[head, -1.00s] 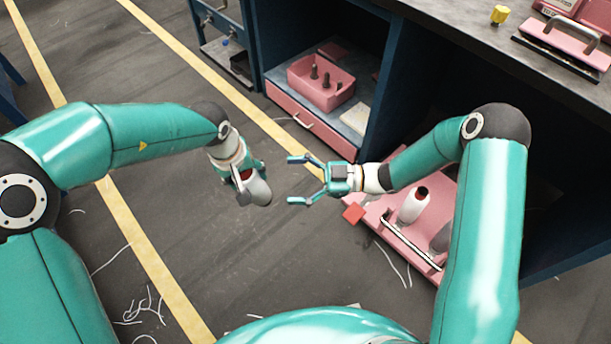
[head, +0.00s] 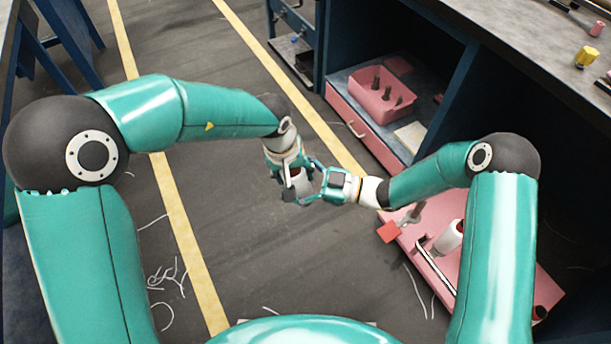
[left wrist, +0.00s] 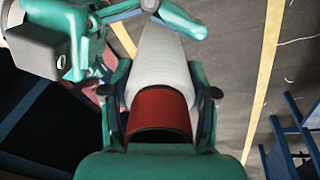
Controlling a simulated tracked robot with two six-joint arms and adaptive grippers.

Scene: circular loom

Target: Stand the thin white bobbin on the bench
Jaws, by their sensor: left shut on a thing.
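My left gripper (head: 292,190) is shut on a white bobbin (head: 302,182). In the left wrist view the bobbin (left wrist: 162,70) is a white tapering body with a red-brown end (left wrist: 160,112) between the fingers. My right gripper (head: 312,181) is beside it, its two fingers spread around the bobbin's far part. In the left wrist view one right finger (left wrist: 178,18) crosses over the bobbin's narrow end; whether it touches cannot be told. The grey bench top (head: 520,42) is at the upper right, away from both grippers.
A yellow spool (head: 587,57) and a pink spool (head: 596,29) are on the bench. Below stand a pink bin (head: 368,104) with dark pegs and a low pink tray (head: 480,275) holding another white bobbin (head: 449,238). A red block (head: 389,232) is at the tray's corner.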

